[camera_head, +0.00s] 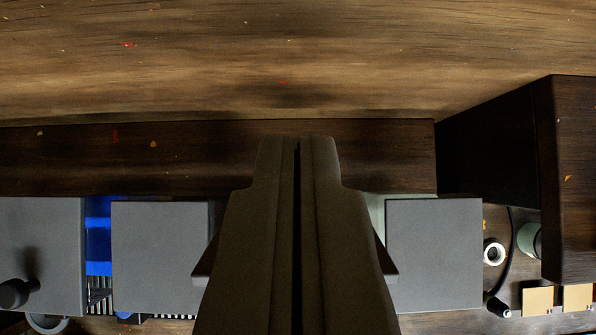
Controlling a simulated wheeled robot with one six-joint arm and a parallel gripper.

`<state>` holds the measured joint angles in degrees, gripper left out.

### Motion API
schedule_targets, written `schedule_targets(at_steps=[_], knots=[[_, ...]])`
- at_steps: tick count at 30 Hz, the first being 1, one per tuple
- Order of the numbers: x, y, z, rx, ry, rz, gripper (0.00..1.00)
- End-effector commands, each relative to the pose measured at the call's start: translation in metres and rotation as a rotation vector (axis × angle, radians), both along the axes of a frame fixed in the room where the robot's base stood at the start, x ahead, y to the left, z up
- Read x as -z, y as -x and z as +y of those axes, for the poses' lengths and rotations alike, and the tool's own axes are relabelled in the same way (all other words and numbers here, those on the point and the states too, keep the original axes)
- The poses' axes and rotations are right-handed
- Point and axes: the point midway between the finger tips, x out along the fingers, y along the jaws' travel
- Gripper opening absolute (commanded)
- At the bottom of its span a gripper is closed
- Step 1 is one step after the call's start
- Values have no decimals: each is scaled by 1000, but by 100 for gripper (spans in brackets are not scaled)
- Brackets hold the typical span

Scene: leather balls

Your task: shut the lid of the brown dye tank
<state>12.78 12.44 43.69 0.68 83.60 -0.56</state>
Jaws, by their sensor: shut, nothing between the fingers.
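My gripper (298,142) fills the lower middle of the view, its two dark fingers pointing up and closed together with nothing between them. Its tips overlap a dark wooden strip (150,155); I cannot tell whether they touch it. Flat grey panels, perhaps tank lids, lie in a row below the strip: a far left panel (45,240), a left-middle panel (160,255) and a right panel (435,255). Blue shows between the two left panels, and pale green beside the right one. No brown tank can be made out; my gripper hides the middle of the row.
A dark wooden block (572,180) stands at the right edge. Near it are a white ring (494,253), a green round thing (530,240), a black cable and tan squares (538,300). A black knob (14,293) is at lower left. A bare, paint-flecked wooden surface (300,60) spans the top.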

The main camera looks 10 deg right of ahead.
Motion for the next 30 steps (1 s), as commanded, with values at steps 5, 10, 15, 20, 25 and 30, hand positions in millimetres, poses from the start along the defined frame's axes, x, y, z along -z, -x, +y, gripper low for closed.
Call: schedule_targets(at_steps=[5,10,15,20,25,30], knots=[[26,-21,-4,0,0,2,0],[40,-25,-5,0,0,-2,0],[46,-11,-2,0,0,-1,0],[50,-1,0,0,0,0,0],[53,4,1,0,0,-1,0],[53,5,1,0,0,0,0]])
